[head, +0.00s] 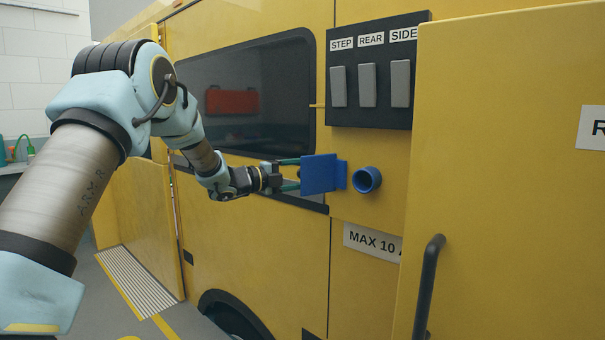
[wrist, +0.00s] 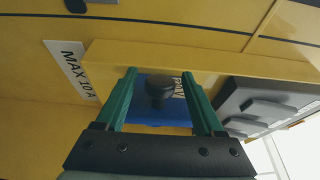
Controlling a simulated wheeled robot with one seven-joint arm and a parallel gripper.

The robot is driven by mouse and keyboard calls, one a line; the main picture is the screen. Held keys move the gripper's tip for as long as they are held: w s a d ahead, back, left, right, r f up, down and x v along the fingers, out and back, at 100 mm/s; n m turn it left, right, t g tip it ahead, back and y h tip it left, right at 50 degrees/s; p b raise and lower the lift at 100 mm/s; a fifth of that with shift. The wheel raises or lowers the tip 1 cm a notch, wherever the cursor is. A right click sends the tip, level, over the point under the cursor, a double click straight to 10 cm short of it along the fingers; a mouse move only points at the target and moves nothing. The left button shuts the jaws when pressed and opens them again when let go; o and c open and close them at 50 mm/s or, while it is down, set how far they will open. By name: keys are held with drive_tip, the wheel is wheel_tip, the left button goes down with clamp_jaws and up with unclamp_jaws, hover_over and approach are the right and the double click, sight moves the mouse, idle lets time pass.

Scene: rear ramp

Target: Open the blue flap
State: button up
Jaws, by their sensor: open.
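The blue flap (head: 319,174) stands swung out to the left of the round blue socket (head: 367,180) on the yellow vehicle side. The socket's mouth shows uncovered. My gripper (head: 292,174) reaches the flap from the left, its green fingers apart. In the wrist view, my gripper (wrist: 159,72) has its open fingers on either side of a black knob (wrist: 159,92), with a gap on both sides. The blue flap (wrist: 178,112) shows behind the knob, with partly hidden lettering beside it. Whether the fingertips touch the flap is unclear.
A black switch panel (head: 352,110) marked STEP, REAR and SIDE sits above the socket. A yellow door (head: 510,150) with a black handle (head: 428,285) stands close on the right. A MAX 10 A label (head: 371,241) is below. A dark window (head: 270,95) lies to the left.

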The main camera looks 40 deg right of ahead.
clamp_jaws()
idle(0.4)
idle(0.9)
